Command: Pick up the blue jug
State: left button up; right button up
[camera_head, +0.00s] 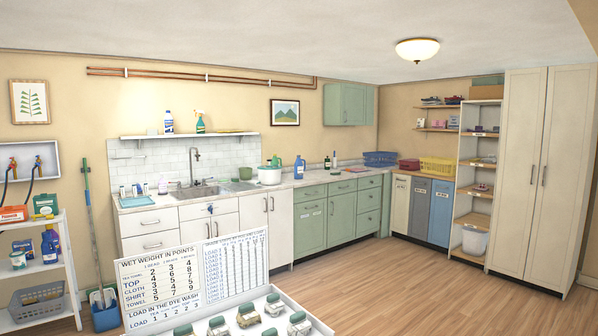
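A blue jug (299,168) with a pale label stands upright on the counter, right of the sink and just right of a white pot-like container (270,175). Other blue containers are in view: a blue bottle (49,248) on the white rack at the left and a blue-and-white bottle (168,122) on the wall shelf. Neither of my grippers shows in the head view.
The counter (330,177) runs along the back wall over green and cream cabinets. A sign board (200,280) and a white tray (318,330) with small items are close in front. A white rack (66,290) stands at left. The wooden floor (400,295) at right is clear.

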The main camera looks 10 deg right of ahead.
aim_at(299, 170)
jog(key=i+l+z, duration=0.25)
jog(key=z, duration=0.15)
jog(key=i+z, duration=0.35)
jog(key=i, duration=0.15)
jog(key=i+z, duration=0.75)
jog(key=i+l, duration=0.1)
jog(key=i, duration=0.45)
jog(key=i+l, duration=0.1)
jog(key=i, duration=1.05)
jog(key=i+j+u, duration=0.25)
jog(key=i+u, duration=0.15)
jog(key=i, duration=0.25)
jog(key=i+u, duration=0.35)
jog(key=i, duration=0.35)
jog(key=i+u, duration=0.4)
jog(key=i, duration=1.35)
jog(key=i+l, duration=0.15)
jog(key=i, duration=1)
jog(key=i+u, duration=0.3)
jog(key=i, duration=0.35)
jog(key=i+u, duration=0.25)
jog(key=i, duration=0.4)
jog(key=i+l+u, duration=0.3)
jog(key=i, duration=0.3)
